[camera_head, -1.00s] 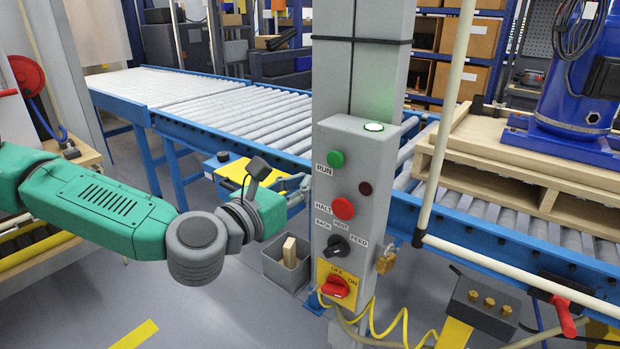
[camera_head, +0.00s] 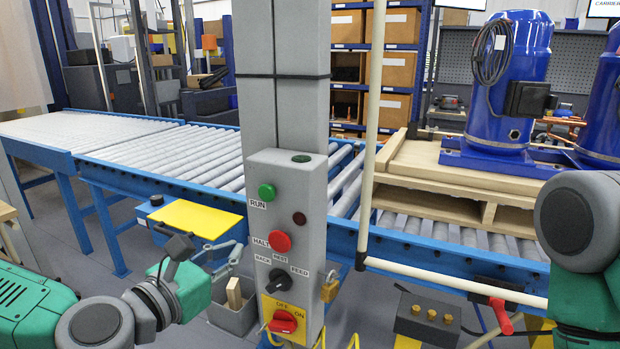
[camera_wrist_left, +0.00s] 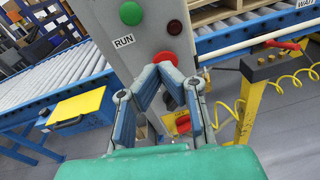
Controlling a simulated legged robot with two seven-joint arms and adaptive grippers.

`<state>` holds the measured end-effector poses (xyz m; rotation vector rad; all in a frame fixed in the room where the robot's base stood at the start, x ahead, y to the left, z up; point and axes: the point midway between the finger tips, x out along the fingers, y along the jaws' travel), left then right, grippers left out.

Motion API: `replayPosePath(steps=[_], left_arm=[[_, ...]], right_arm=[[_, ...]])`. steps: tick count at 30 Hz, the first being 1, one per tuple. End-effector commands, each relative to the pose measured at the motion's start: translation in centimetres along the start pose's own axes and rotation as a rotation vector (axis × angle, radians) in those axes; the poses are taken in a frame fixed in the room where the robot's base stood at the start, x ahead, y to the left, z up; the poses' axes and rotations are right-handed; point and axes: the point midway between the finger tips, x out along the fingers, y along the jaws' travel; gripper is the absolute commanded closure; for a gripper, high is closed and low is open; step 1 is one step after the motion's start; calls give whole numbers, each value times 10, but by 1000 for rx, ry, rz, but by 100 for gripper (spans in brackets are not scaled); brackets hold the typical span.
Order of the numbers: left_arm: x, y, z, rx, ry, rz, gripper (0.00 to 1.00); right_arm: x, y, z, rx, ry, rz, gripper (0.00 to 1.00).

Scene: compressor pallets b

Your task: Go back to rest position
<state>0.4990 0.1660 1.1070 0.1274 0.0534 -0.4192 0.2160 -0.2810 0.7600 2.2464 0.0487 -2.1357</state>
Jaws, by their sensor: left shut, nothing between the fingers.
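My left gripper (camera_head: 232,254) is just left of the grey control box (camera_head: 287,180), at about the height of its black selector knob (camera_head: 280,280). In the left wrist view the gripper (camera_wrist_left: 172,84) is shut and empty, its fingers in front of the box. The box carries a green RUN button (camera_head: 267,192), a red HALT button (camera_head: 280,242) and a red OFF/ON switch (camera_head: 284,322) on a yellow plate.
A blue roller conveyor (camera_head: 185,160) runs behind the box, with a wooden pallet (camera_head: 455,185) carrying a blue compressor (camera_head: 505,80). A pale rail (camera_head: 455,281) is in front. A grey bin (camera_head: 232,310) stands below my left gripper. A yellow-topped blue box (camera_head: 195,218) is beside the conveyor.

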Motion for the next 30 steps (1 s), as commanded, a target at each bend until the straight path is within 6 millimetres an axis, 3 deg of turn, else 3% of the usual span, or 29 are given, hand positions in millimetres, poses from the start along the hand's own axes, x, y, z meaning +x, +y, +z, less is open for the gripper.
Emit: replayPosePath(steps=[4, 7, 10, 13, 17, 21, 25, 30], left_arm=[[-10, -62, -81, 287, 161, -188, 100], [-32, -102, -145, 542, 264, -360, 100], [-66, -131, -208, 812, 342, -561, 100], [-109, -147, -270, 1098, 392, -791, 100], [-174, -140, -343, 1479, 407, -1141, 100], [-234, -104, -393, 1822, 359, -1515, 100], [-263, -72, -411, 2003, 300, -1751, 100], [-275, -55, -416, 2078, 263, -1866, 100]], right_arm=[[10, 0, 0, 0, 0, 0, 0], [16, 0, 1, 0, 0, 0, 0], [22, 0, 1, 0, 0, 0, 0], [28, 0, 2, 0, 0, 0, 0], [37, 0, 2, 0, 0, 0, 0], [45, 0, 2, 0, 0, 0, 0], [49, 0, 3, 0, 0, 0, 0], [50, 0, 3, 0, 0, 0, 0]])
